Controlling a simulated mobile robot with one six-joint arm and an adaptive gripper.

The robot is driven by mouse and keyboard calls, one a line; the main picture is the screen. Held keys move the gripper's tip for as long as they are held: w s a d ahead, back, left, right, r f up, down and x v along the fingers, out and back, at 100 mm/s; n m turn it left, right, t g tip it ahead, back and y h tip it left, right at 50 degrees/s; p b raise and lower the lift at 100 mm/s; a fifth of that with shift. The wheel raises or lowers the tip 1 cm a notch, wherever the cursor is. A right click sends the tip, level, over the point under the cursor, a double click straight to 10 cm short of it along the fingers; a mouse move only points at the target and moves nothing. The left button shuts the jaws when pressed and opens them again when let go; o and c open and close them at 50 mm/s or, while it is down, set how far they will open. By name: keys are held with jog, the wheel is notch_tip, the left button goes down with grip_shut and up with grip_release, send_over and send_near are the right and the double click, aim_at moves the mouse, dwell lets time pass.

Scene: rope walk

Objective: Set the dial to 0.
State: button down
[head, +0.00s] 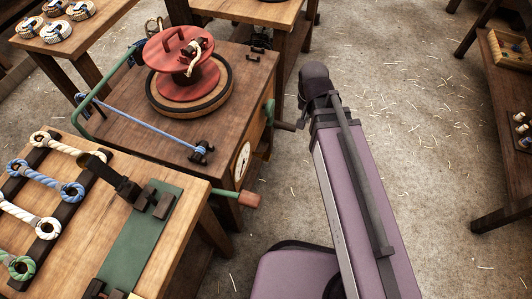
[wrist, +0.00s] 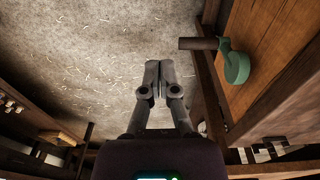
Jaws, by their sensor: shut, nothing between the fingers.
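A round white dial (head: 242,161) with dark marks is set in the side of the wooden bench in the head view. Its reading is too small to make out. Above it on the same side is a green crank (head: 268,108) with a dark handle sticking out. The green crank also shows at the upper right in the wrist view (wrist: 237,66). My gripper (wrist: 152,75) is shut and empty in the wrist view, apart from the crank and to its left, with floor behind it. In the head view my gripper is mostly hidden by my arm.
A red reel (head: 182,55) stands on the bench, with a blue rope (head: 150,123) stretched across the top. A second table with rope rings (head: 45,190) is at the lower left. A red handle (head: 236,198) juts toward the open floor (head: 400,110).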

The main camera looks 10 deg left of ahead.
jog(key=shift+w+d+r+p, duration=0.1)
jog(key=shift+d+r+p, duration=0.45)
jog(key=shift+r, duration=0.2)
jog(key=d, duration=1.7)
notch_tip(320, 180, up, 17)
jog(key=p, duration=1.7)
jog(key=shift+s+d+r+n+g, duration=0.15)
jog(key=shift+s+d+n+g, duration=0.15)
jog(key=shift+s, duration=0.15)
